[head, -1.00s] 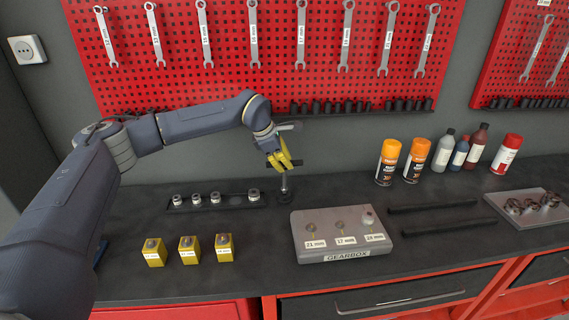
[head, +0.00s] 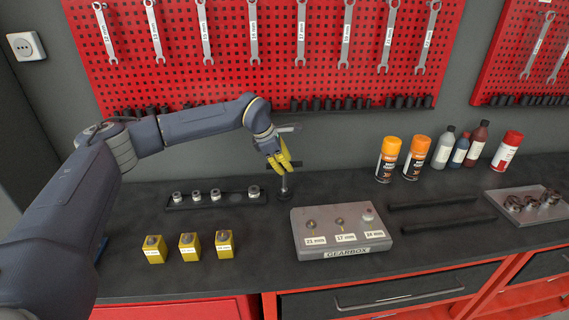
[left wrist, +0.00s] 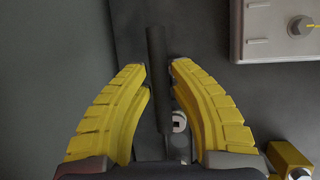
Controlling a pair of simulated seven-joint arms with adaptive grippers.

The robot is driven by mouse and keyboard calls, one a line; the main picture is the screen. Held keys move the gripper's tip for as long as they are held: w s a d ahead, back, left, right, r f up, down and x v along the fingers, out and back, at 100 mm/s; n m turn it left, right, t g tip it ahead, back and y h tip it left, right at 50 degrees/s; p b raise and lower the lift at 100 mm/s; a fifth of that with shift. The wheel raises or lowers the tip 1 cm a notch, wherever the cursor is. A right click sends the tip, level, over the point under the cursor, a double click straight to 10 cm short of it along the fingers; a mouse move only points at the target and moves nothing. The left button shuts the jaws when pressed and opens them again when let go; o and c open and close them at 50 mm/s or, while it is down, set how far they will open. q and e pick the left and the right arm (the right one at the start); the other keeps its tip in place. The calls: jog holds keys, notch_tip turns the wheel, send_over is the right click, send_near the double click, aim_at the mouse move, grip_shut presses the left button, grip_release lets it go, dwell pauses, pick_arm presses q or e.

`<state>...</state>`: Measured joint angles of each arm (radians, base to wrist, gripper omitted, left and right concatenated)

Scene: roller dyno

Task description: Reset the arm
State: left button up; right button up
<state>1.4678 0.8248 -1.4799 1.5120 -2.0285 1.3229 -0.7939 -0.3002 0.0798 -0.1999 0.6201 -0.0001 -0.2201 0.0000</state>
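My left gripper (head: 284,166) is over the back of the bench, right of the socket rail. A dark-handled tool (head: 284,184) stands upright below it, with a metal shaft. In the left wrist view my yellow fingers (left wrist: 162,66) flank the dark tool handle (left wrist: 156,45), with narrow gaps beside it, so the gripper looks open around it. A small metal socket-like part (left wrist: 179,122) shows lower between the fingers. My right gripper is not in view.
A black rail (head: 235,199) with several sockets lies left of the tool. A grey gearbox (head: 337,250) is in front and to the right. Yellow blocks (head: 189,253) stand at the front left. Spray cans (head: 388,160) and bottles stand back right. A red pegboard (head: 270,85) hangs behind.

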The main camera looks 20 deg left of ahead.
pick_arm(q)
jog(key=o, duration=1.7)
jog(key=shift+v, duration=3.35)
jog(key=shift+r, duration=0.2)
